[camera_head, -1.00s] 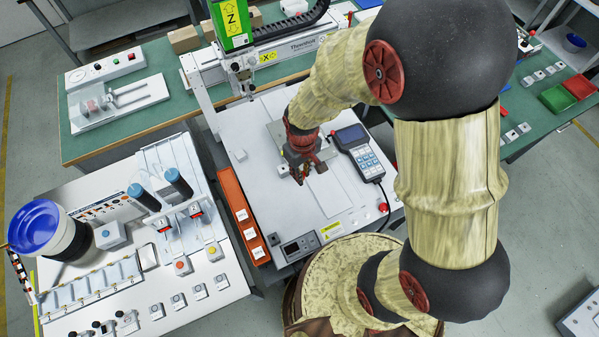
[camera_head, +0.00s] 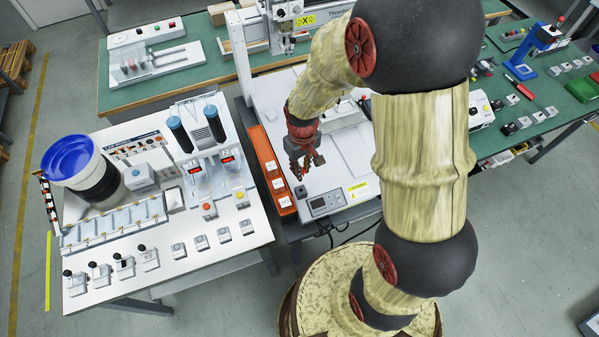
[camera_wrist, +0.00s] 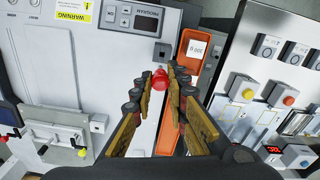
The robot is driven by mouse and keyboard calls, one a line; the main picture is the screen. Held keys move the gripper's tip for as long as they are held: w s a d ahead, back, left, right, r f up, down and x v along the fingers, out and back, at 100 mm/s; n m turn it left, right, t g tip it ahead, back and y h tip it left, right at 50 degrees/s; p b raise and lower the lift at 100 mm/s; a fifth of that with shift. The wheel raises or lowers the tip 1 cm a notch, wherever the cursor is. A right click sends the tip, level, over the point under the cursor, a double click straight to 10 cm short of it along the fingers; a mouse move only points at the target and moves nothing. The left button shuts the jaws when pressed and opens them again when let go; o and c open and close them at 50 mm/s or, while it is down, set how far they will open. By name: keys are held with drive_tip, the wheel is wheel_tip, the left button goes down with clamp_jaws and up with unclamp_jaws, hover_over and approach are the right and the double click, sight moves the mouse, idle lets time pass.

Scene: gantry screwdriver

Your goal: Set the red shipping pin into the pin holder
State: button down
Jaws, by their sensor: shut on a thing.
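The red shipping pin (camera_wrist: 160,84) shows as a red round end between my fingertips in the wrist view. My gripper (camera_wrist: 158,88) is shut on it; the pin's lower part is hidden. In the head view my gripper (camera_head: 309,170) points down over the white machine bed near its front left corner. A small dark square block (camera_wrist: 163,50), which looks like the pin holder, sits just beyond the pin in the wrist view, apart from it. The block also shows in the head view (camera_head: 300,191), just below the gripper in the picture. Its hole is too small to make out.
An orange tray (camera_head: 275,182) with white labels runs along the bed's left edge. A grey display box (camera_head: 325,203) stands right of the block. A white table (camera_head: 175,278) with buttons and a blue bowl (camera_head: 68,158) is at left. The bed around the block looks clear.

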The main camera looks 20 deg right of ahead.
drive_tip(key=shift+s+a+f, duration=0.15)
drive_tip(key=shift+s+a, duration=0.05)
drive_tip(key=shift+f+b, duration=2.25)
drive_tip(key=shift+f, duration=0.4)
drive_tip(key=shift+p, duration=0.35)
drive_tip(key=shift+f+b, duration=1.25)
drive_tip(key=shift+f, duration=0.85)
drive_tip(key=c, duration=1.7)
unclamp_jaws()
drive_tip(key=shift+o, duration=0.2)
